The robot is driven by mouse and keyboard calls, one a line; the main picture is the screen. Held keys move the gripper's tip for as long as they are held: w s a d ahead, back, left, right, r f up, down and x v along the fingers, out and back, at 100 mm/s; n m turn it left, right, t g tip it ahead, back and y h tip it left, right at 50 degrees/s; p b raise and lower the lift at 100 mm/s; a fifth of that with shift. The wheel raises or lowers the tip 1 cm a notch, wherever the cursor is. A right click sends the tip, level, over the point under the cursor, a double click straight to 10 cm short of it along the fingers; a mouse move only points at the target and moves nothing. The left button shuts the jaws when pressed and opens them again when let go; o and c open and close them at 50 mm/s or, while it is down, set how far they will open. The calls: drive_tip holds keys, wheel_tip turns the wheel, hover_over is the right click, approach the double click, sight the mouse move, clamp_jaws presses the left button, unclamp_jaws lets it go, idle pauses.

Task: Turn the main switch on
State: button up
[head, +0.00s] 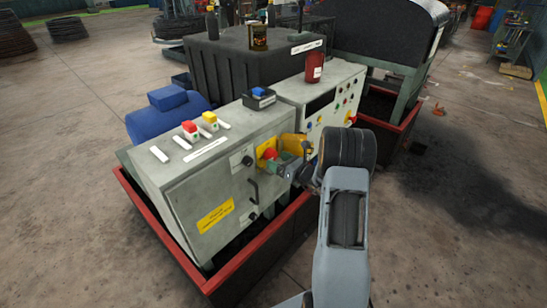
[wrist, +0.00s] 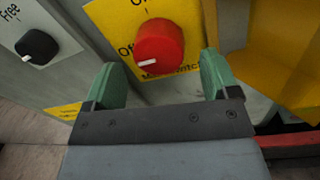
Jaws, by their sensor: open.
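The main switch is a round red knob (wrist: 160,42) on a yellow plate (wrist: 110,22) on the grey cabinet's side. Its white mark sits low on its left, toward the partly hidden word "Of". Lettering below the knob is partly covered by it. In the head view the red knob (head: 269,154) shows just left of my gripper (head: 283,163). My gripper, with green fingers, also shows in the wrist view (wrist: 160,68). It is open, one finger on each side of the knob in the picture. I cannot tell whether they touch it.
A black knob (wrist: 37,46) labelled "Free" is left of the plate. A yellow part (wrist: 265,55) stands close on the right. The grey cabinet (head: 180,205) sits in a red-rimmed tray (head: 260,268) and has a black handle (head: 253,190). Open floor lies in front.

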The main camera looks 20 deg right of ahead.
drive_tip(key=shift+x, duration=1.25)
drive_tip(key=shift+c, duration=0.4)
drive_tip(key=c, duration=0.8)
drive_tip(key=shift+c, duration=0.2)
